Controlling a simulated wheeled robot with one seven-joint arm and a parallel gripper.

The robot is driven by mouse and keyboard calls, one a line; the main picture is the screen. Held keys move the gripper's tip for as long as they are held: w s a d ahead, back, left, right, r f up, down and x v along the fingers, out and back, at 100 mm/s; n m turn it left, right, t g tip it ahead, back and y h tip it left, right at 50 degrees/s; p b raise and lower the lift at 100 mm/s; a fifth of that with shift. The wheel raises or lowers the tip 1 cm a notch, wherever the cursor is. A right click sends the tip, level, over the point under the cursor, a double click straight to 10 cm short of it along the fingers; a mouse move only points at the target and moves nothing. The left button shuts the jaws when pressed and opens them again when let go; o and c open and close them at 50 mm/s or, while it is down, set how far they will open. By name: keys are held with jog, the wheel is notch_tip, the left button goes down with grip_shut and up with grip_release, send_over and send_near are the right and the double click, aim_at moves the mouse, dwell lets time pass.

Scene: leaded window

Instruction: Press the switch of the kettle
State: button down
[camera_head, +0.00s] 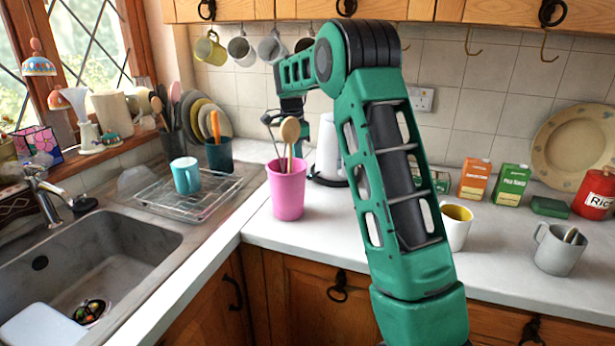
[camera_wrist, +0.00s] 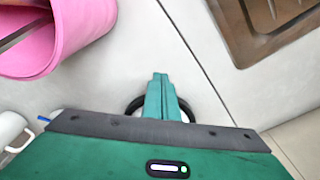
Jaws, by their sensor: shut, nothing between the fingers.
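The white kettle (camera_head: 328,152) stands on the counter behind the pink cup, partly covered by my arm in the head view. Its dark base shows at the bottom. In the wrist view a black ring (camera_wrist: 133,107) shows on both sides of my fingers and looks like the kettle's base; the kettle's body is hidden there. The kettle's switch cannot be made out. My gripper (camera_wrist: 160,77) is shut and empty, pointing down close to the kettle. I cannot tell whether it touches it. In the head view the fingertips are hard to make out near the utensils.
The pink cup (camera_head: 287,192) with utensils stands close to the kettle, also at the wrist view's upper left (camera_wrist: 55,35). A white mug (camera_head: 455,228) and grey mug (camera_head: 556,250) stand right. The sink (camera_head: 150,240) and drying rack (camera_head: 190,200) are left. Mugs hang above.

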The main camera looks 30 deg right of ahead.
notch_tip(320, 180, up, 10)
jog(key=a, duration=0.1)
jog(key=shift+w, duration=0.15)
dwell(0.6)
jog(key=s+d+r+n, duration=0.15)
jog(key=s+n, duration=0.25)
jog(key=s, duration=1)
jog(key=s+a+f+n, duration=0.2)
jog(key=s+f+n, duration=0.1)
jog(key=s, duration=0.8)
jog(key=s+a+f+n+y, duration=0.1)
jog(key=s+a+f+n, duration=0.1)
jog(key=s+f, duration=0.4)
jog(key=s+a+f+n, duration=0.2)
jog(key=s+f+n, duration=0.2)
jog(key=s, duration=1.2)
jog(key=shift+s+f, duration=0.15)
jog(key=shift+s, duration=0.05)
